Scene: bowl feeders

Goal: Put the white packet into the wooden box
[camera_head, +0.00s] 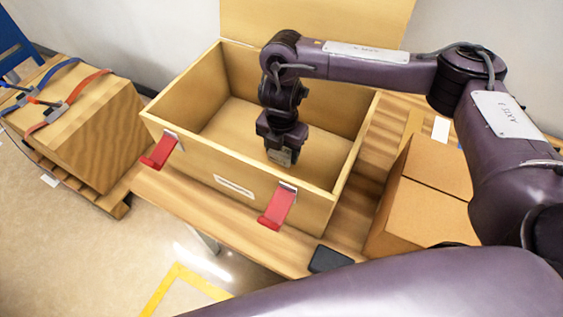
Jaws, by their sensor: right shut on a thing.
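The open wooden box (240,190) stands on a wooden table, with its lid raised at the back and two red latches on its front. My right gripper (280,158) points down inside the box opening, below the rim level in the picture. It is shut on a small pale grey thing (280,156), mostly hidden by the jaws; I cannot tell for sure that it is the white packet. I cannot tell whether it touches the box floor. My left gripper is not in view.
A closed cardboard box (425,195) stands right of the wooden box. A flat white rectangle (441,129) lies behind it. A small black item (330,259) lies at the table's front edge. A strapped wooden crate (95,130) on a pallet stands at the left.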

